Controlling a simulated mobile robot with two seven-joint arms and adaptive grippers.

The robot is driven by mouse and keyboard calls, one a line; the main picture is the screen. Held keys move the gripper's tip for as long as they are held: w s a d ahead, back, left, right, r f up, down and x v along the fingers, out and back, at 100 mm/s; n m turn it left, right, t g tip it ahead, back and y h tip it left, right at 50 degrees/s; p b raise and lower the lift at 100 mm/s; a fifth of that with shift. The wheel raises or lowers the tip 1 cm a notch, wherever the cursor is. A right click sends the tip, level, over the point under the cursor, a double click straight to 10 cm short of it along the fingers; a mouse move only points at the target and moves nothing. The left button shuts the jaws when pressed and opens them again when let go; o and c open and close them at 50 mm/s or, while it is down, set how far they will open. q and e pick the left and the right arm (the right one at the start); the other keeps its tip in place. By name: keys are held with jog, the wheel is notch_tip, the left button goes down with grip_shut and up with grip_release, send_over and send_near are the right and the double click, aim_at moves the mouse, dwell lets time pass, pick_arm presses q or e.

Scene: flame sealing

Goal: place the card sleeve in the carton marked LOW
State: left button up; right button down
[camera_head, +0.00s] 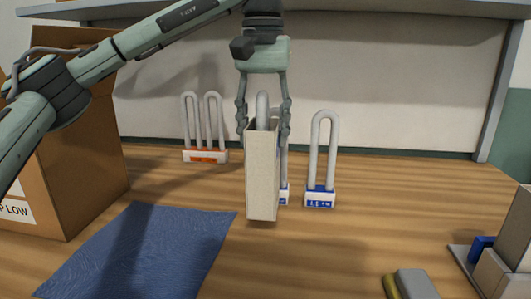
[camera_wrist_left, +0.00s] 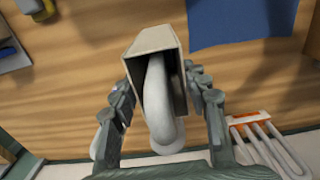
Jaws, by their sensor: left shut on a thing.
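The card sleeve (camera_head: 262,180) is a pale, upright, open-topped box with a white bent tube (camera_head: 262,105) standing out of its top. My left gripper (camera_head: 264,132) points down from above and is shut on the sleeve near its top, one finger on each side. The sleeve seems to hang just above the table. In the left wrist view the sleeve (camera_wrist_left: 150,42) shows between the fingers, with the tube inside it. The brown carton (camera_head: 85,170) stands at the left, with a partly cut-off label ending in LOW (camera_head: 17,211). My left arm passes in front of it.
A blue cloth (camera_head: 140,255) lies between carton and sleeve. A blue-based tube lamp (camera_head: 320,195) stands right of the sleeve, another partly hidden behind it. An orange-based lamp (camera_head: 205,156) stands at back left. A grey-and-yellow item (camera_head: 413,285) and a block fixture (camera_head: 492,270) are at front right.

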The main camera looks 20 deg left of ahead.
aim_at(264, 168)
pick_arm(q)
jog(key=shift+w+f, duration=0.2)
jog(key=shift+w, duration=0.1)
jog(key=shift+f, duration=2.1)
jog(key=o, duration=1.5)
